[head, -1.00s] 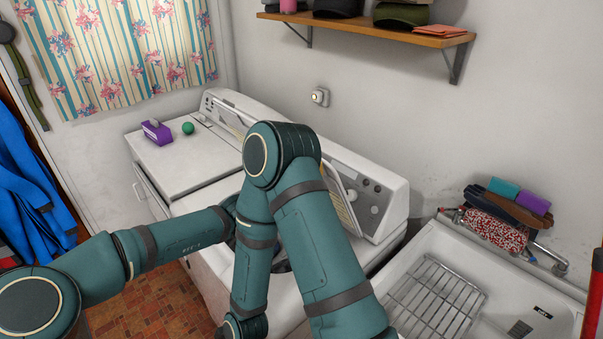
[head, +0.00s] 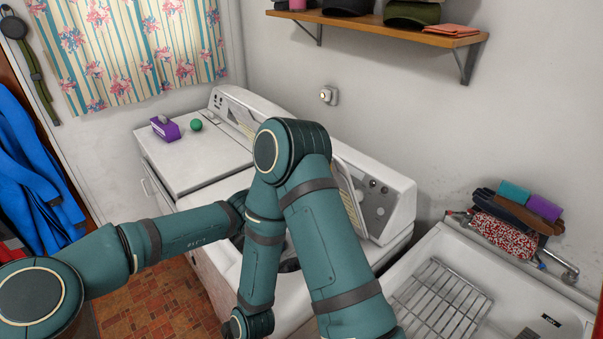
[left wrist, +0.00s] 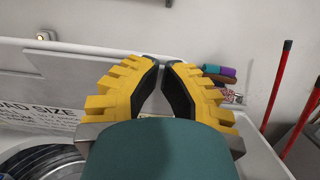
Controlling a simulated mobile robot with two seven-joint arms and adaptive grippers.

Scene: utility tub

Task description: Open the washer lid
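The white washer (head: 225,270) stands in the middle of the head view, largely covered by my arms. Its lid (head: 350,201) stands raised, leaning towards the control panel (head: 383,203). In the left wrist view the lid's printed inner side (left wrist: 40,116) faces the round drum opening (left wrist: 45,163). My left gripper (left wrist: 161,62), with yellow fingers and dark pads, is over the washer. Its tips come nearly together, with nothing visible held between them; it is hidden behind an arm in the head view. My right gripper is out of view.
A dryer (head: 190,165) with a purple box (head: 165,128) and a green ball (head: 196,125) stands to the left. A tub sink (head: 510,310) with a wire rack (head: 440,302) is at the right. A wooden shelf (head: 400,30) hangs above.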

